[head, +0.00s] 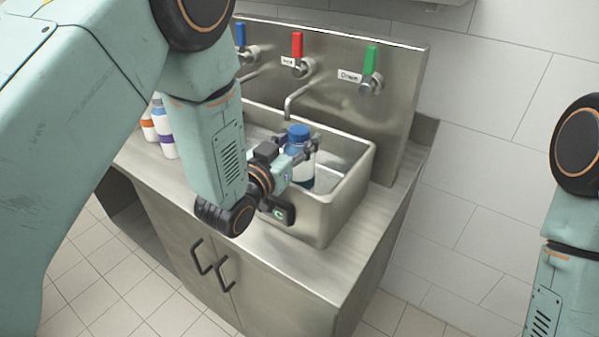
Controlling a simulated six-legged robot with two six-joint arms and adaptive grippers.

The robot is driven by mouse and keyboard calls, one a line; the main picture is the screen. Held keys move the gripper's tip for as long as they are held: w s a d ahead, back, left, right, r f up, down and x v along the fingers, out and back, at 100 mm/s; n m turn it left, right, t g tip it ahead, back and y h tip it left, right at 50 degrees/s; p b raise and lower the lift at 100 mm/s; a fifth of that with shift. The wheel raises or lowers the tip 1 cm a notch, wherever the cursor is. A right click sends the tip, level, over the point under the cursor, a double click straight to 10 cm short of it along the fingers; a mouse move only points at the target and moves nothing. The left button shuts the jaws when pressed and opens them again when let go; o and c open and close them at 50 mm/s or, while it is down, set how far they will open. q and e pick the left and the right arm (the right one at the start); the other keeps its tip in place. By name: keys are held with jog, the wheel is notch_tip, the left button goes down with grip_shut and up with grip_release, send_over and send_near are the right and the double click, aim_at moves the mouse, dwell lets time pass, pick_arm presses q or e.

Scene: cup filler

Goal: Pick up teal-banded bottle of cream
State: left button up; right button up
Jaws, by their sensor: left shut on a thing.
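A white bottle with a blue cap and a dark teal band (300,155) is upright over the right part of the steel sink. My left gripper (301,150) is shut on this bottle, its fingers around the upper body below the cap. The band is partly hidden by the gripper, and I cannot tell whether the bottle's base touches the sink. My right arm shows at the right edge, but its gripper is out of view.
The steel sink (345,195) has raised walls on the counter (290,262). Blue, red and green tap handles (371,60) stand on the backsplash, with a spout (297,98) near the bottle. Other bottles with orange and purple bands (168,147) stand at left, partly behind my arm.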

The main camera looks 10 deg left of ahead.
pick_arm(q)
jog(key=shift+s+f, duration=0.1)
jog(key=shift+s, duration=0.05)
grip_shut()
